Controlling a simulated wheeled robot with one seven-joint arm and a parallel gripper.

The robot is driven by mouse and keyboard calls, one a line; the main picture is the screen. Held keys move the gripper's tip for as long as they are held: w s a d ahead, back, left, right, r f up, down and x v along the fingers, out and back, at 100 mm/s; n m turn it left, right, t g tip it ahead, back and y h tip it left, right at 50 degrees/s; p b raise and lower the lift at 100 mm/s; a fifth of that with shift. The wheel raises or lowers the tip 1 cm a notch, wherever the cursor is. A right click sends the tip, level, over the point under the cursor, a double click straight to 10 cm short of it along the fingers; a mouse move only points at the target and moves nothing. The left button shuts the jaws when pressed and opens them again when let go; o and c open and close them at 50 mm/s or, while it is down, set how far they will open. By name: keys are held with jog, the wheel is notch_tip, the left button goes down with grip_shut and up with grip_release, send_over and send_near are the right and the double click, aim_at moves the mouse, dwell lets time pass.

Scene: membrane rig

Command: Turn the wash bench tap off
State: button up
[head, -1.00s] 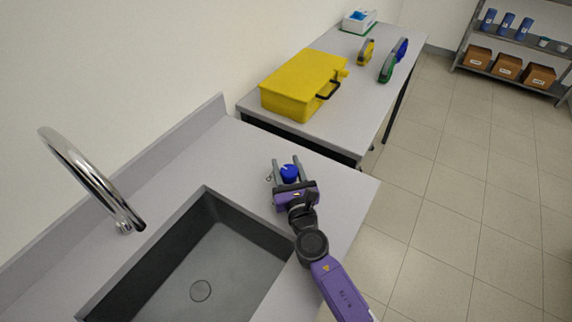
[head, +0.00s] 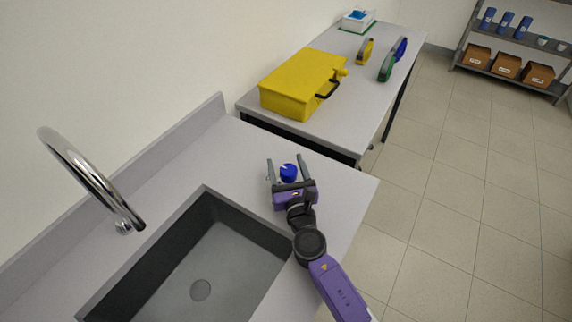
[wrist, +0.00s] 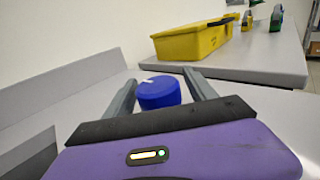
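The wash bench tap's blue knob (head: 288,171) stands on the grey bench top, to the right of the sink. A white mark shows on top of the knob in the wrist view (wrist: 158,92). My gripper (head: 286,160) is open, with one finger on each side of the knob. In the wrist view the fingers (wrist: 158,79) are spread apart and a gap shows beside the knob. The curved chrome spout (head: 90,178) rises at the left over the sink (head: 200,253). No water shows under the spout.
A yellow case (head: 303,84) lies on a second table (head: 352,98) behind the bench. Several coloured tools stand farther back on that table. A low upstand (head: 120,172) runs along the bench's wall side. The floor at the right is clear.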

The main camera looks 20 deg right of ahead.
aim_at(290, 180)
jog(key=shift+s+a, duration=0.25)
jog(key=shift+s, duration=1.05)
jog(key=shift+s+a, duration=0.2)
jog(key=shift+s, duration=1.05)
jog(key=shift+s+a, duration=0.25)
jog(key=shift+s, duration=1.05)
